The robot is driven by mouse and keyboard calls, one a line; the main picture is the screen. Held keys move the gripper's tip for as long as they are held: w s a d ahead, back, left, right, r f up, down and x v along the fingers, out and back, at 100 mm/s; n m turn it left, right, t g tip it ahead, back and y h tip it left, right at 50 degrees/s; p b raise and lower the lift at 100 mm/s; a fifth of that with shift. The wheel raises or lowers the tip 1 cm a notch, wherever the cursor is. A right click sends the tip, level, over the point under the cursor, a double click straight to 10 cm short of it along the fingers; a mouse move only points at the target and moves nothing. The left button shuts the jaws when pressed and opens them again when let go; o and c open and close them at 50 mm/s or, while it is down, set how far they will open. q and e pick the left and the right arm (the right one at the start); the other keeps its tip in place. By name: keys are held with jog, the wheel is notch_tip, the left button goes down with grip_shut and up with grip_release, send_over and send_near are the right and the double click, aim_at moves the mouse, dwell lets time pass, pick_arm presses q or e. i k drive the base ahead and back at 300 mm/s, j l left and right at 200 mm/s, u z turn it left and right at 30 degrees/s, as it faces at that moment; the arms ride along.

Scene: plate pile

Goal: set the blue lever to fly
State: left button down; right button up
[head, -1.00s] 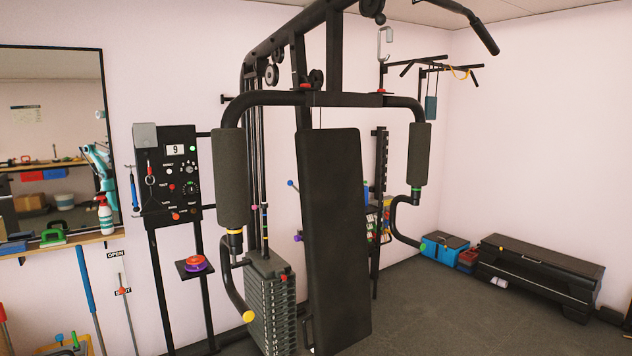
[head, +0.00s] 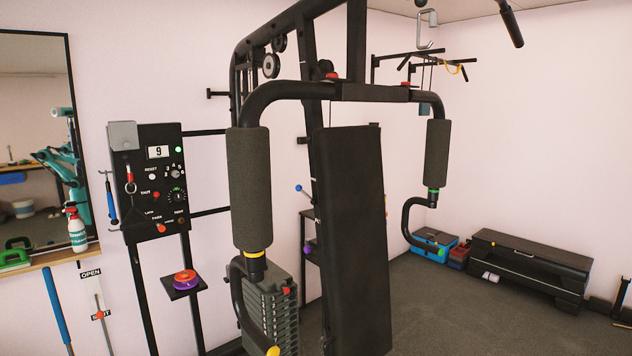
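The blue lever (head: 299,188) shows as a small blue ball on a thin rod. It sticks out to the left from behind the left edge of the black backrest pad (head: 352,240) of the gym machine. Its base is partly hidden by the pad and frame, and I cannot read any fly marking beside it. A purple knob (head: 308,250) sits below it. The machine's left padded arm (head: 250,190) hangs in front and to the left of the lever. Neither of my grippers is in view.
A black control panel (head: 152,180) showing 9 stands left of the machine. A small shelf (head: 184,288) holds a red and purple object. A weight stack (head: 270,305) stands low behind the left handle. A black bench (head: 530,262) is at right; floor (head: 450,310) before it is clear.

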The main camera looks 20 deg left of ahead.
aim_at(298, 188)
jog(key=i+j, duration=0.1)
jog(key=j, duration=0.6)
jog(key=i+j+z, duration=0.15)
jog(key=j, duration=1.3)
jog(key=i+z, duration=0.05)
jog(key=i, duration=0.05)
